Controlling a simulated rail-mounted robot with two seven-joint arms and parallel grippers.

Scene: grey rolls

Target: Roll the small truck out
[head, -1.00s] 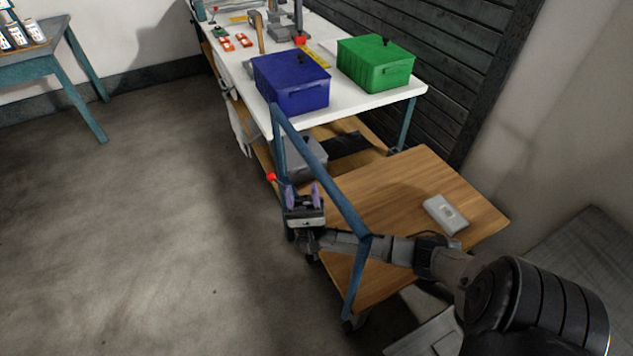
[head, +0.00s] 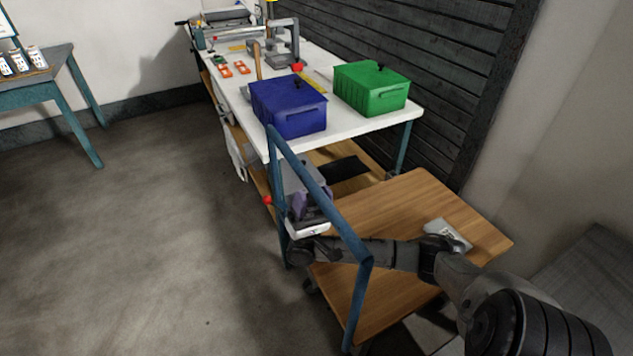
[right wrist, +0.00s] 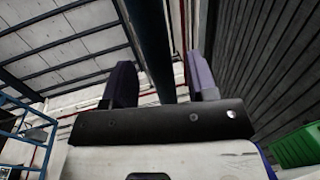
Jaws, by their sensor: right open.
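The small truck is a low cart with a wooden deck (head: 415,215) and a blue tube handle (head: 345,226) along its left side. It stands at the near end of the white table. My right gripper (head: 311,202) is at the sloping top bar of the handle, with purple fingers apart. In the right wrist view, the open fingers (right wrist: 160,70) stand on either side of the dark blue bar (right wrist: 150,40). I cannot tell whether they touch it. My left gripper is not in view.
The white table (head: 350,128) carries a blue box (head: 288,108) and a green box (head: 371,90). A dark slatted wall (head: 440,80) runs behind it. A grey-white object (head: 447,234) lies on the truck's deck, partly behind my arm. The floor (head: 130,240) on the left is clear.

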